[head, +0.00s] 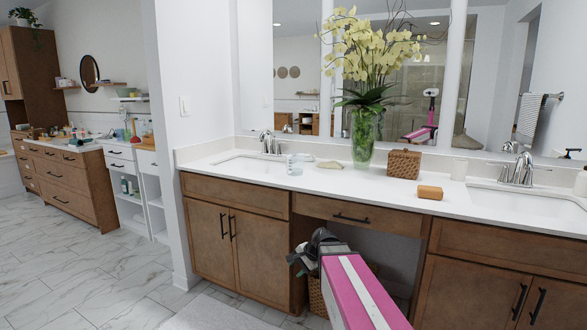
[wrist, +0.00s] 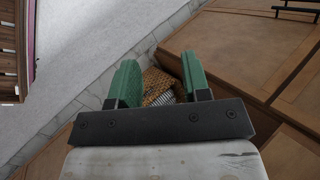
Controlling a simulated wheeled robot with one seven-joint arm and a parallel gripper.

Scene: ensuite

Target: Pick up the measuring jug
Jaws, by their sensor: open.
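A small clear vessel that looks like the measuring jug (head: 295,164) stands upright on the white counter, just right of the left sink. It is small in the head view, and I cannot make out a handle or markings. My gripper (head: 298,262) is below the counter's front edge, in front of the vanity, lower than the jug and apart from it. In the wrist view my gripper (wrist: 160,78) shows two green fingers spread apart with nothing held between them. The jug is not in the wrist view.
The counter (head: 330,183) also holds a glass vase of yellow orchids (head: 364,138), a wicker box (head: 404,164), a tan block (head: 430,192) and a pale flat item (head: 329,165). A woven basket (wrist: 157,87) stands under the vanity. A faucet (head: 267,141) is left of the jug.

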